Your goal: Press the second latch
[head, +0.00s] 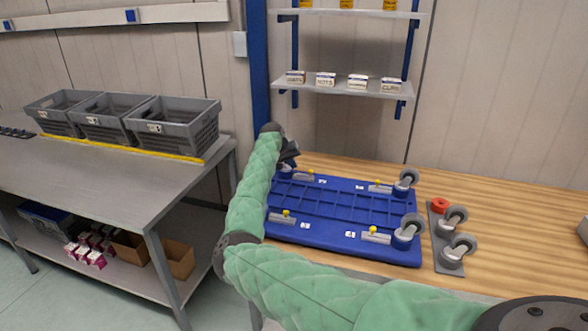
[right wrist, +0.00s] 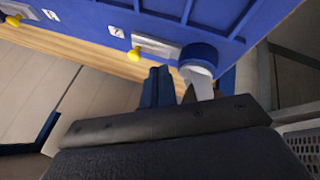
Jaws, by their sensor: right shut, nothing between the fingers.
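A blue wheeled base (head: 335,212) lies upside down on the wooden table, with a metal latch with a yellow knob near each corner. The far-left latch (head: 304,175) is close to my right gripper (head: 290,157), which is at the base's far-left corner, partly hidden by my green-sleeved arm. In the right wrist view, the shut, empty fingers (right wrist: 160,86) are beside a latch (right wrist: 156,50) and a blue round socket (right wrist: 198,57). I cannot tell whether they touch. Another latch (right wrist: 15,14) shows at the upper left. My left gripper is not in view.
Caster wheels (head: 407,229) stand in the base's two right corners. A grey plate (head: 440,262) to the right holds two more casters and a red ring. Grey crates (head: 172,122) stand on the left bench. A shelf (head: 345,90) with small boxes hangs behind.

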